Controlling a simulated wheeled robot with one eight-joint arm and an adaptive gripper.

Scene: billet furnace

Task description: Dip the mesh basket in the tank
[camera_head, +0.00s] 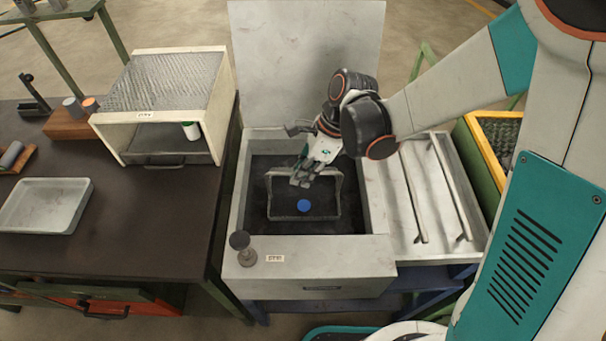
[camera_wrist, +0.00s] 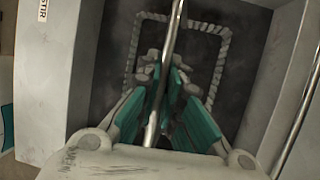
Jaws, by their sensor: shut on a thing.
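The tank (camera_head: 325,252) is a pale grey box with a dark interior and a raised lid (camera_head: 305,60) behind it. The mesh basket (camera_head: 290,217) is inside the tank opening, its rim a rectangle against the dark. A round blue item (camera_head: 304,205) shows within the basket outline. My gripper (camera_head: 302,180) is above the basket, shut on its handle bar. In the wrist view the metal handle (camera_wrist: 167,60) runs between the fingers (camera_wrist: 160,95), with the basket rim (camera_wrist: 140,45) below. How deep the basket sits cannot be told.
A pale drain tray (camera_head: 408,200) with two rails adjoins the tank's right side, and a yellow-edged bin (camera_head: 484,150) stands beyond. On the left bench are a mesh-topped box (camera_head: 228,100) and a grey tray (camera_head: 45,205).

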